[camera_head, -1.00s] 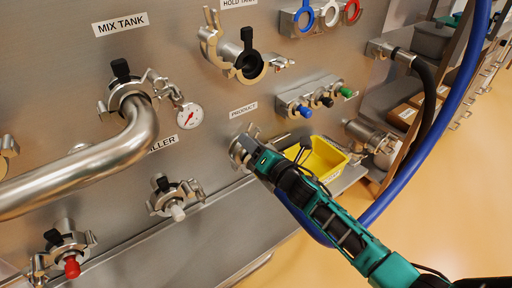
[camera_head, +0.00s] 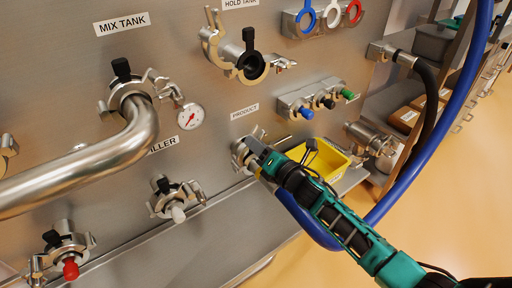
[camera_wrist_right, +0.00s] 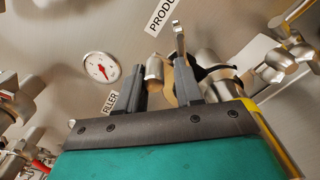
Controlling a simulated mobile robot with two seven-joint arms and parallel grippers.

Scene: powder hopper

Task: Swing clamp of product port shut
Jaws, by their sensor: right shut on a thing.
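The product port (camera_head: 240,152) is on the steel panel under the PRODUCT label (camera_head: 244,111), with its metal clamp around it. My right gripper (camera_head: 254,150) reaches it from the lower right and covers much of it. In the right wrist view my two dark fingers (camera_wrist_right: 160,88) stand apart with a metal part of the clamp (camera_wrist_right: 154,68) between them, and the gripper is shut on it. A bright upright clamp piece (camera_wrist_right: 179,42) shows just beyond the fingers. The exact grip and how far the clamp is closed are partly hidden. My left gripper is not in view.
A yellow bin (camera_head: 325,158) sits close to the right of my gripper. A blue hose (camera_head: 425,140) hangs at the right. The hold tank port (camera_head: 250,66) has its clamp open above. The filler port (camera_head: 174,196) and a gauge (camera_head: 190,117) are to the left.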

